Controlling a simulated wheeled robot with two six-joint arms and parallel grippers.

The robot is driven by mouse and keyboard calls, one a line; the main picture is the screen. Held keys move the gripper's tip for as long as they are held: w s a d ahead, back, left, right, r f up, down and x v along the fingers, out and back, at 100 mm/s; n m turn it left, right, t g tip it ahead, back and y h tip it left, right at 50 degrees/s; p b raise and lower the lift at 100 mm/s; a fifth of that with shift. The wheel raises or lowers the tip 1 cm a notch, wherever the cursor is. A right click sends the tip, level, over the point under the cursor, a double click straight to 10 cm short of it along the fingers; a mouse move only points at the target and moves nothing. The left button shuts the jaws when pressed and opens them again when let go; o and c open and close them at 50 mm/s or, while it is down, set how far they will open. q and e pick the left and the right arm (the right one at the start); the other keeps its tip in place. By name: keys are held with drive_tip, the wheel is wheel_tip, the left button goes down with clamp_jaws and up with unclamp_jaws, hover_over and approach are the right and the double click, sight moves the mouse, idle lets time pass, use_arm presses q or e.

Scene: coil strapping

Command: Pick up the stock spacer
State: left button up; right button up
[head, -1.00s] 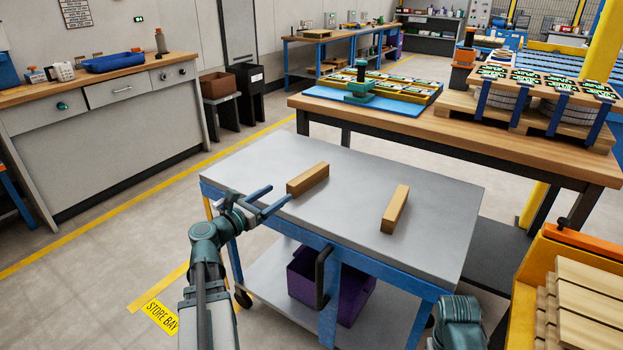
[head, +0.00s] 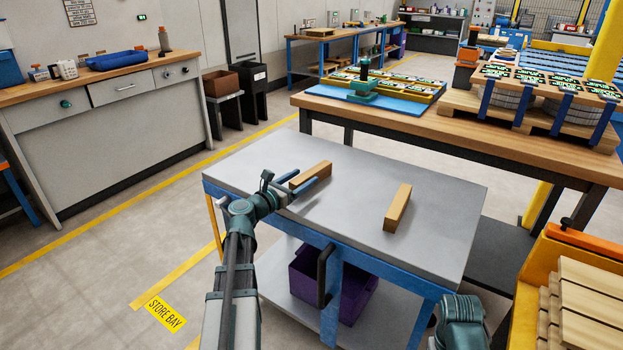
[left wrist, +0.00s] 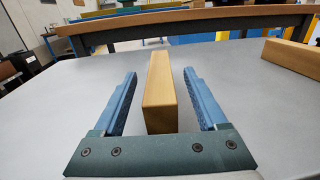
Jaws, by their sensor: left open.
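Two tan wooden blocks lie on the grey top of a blue-framed cart (head: 345,210). The left block (head: 312,174) is at my left gripper (head: 305,188); the right block (head: 397,208) lies apart from it. The task's name does not tell me which one is the stock spacer. In the left wrist view, my left gripper (left wrist: 160,98) is open, its two blue fingers on either side of the near end of the left block (left wrist: 161,92), with gaps on both sides. The right block (left wrist: 292,58) is at the upper right there. My right gripper is not visible.
A wooden workbench (head: 450,130) with a blue mat and strapped coils on a pallet stands behind the cart. A purple bin (head: 330,285) sits on the cart's lower shelf. A yellow container (head: 570,290) with stacked planks is at the right. The cart top's middle is clear.

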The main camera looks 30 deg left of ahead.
sight(308, 174)
use_arm(q)
drive_tip(key=w, duration=0.3)
drive_tip(key=shift+w+d, duration=0.1)
drive_tip(key=shift+d, duration=0.15)
clamp_jaws()
